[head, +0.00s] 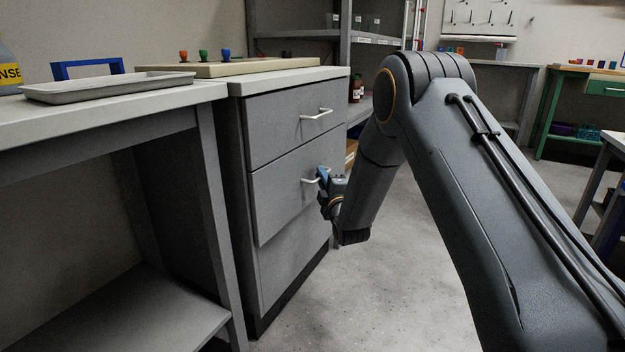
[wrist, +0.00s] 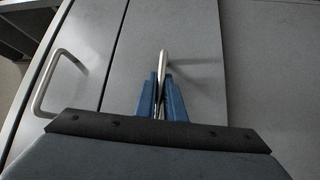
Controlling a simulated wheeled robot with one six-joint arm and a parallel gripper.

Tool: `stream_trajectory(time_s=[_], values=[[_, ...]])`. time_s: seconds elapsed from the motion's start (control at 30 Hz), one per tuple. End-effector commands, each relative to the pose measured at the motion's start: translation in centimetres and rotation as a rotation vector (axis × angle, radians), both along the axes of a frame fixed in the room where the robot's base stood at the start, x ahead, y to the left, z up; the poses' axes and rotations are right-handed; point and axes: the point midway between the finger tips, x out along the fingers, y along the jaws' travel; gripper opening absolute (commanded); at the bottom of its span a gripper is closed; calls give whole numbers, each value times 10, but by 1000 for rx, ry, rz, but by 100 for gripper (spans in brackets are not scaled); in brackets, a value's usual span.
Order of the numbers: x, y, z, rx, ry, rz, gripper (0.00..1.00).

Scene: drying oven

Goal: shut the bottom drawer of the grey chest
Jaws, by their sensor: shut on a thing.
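The grey chest (head: 240,190) stands left of centre in the head view, with three drawer fronts stacked. The bottom drawer (head: 287,262) looks flush with the chest body; its handle is not visible, and my arm covers part of its right side. The middle drawer (head: 275,200) stands slightly proud of the bottom one. My gripper (head: 324,176) is at the middle drawer's handle (head: 309,181). In the wrist view, my gripper's blue fingers (wrist: 161,92) are shut on this pale bar handle (wrist: 163,62).
The top drawer (head: 280,125) looks shut, with its own handle (head: 316,114). A workbench (head: 110,105) with a metal tray (head: 105,88) adjoins the chest on the left. A board with coloured knobs (head: 225,67) lies on the chest. Open floor (head: 390,270) is to the right.

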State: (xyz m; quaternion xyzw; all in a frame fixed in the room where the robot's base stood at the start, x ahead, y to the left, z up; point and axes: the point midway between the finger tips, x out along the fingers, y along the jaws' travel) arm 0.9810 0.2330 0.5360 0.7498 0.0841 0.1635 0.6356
Motion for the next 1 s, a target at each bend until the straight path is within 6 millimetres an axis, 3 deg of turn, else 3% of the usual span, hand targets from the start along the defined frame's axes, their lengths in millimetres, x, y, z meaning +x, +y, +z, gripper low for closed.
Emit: stream_trajectory(time_s=[0.2, 0.23, 0.33, 0.73, 1.0], values=[[1, 4, 1, -1, -1, 6, 0], [1, 4, 1, -2, -2, 7, 11], [1, 4, 1, -1, -1, 6, 27], [-4, 2, -1, -2, 4, 6, 27], [-41, -14, -3, -1, 1, 2, 27]])
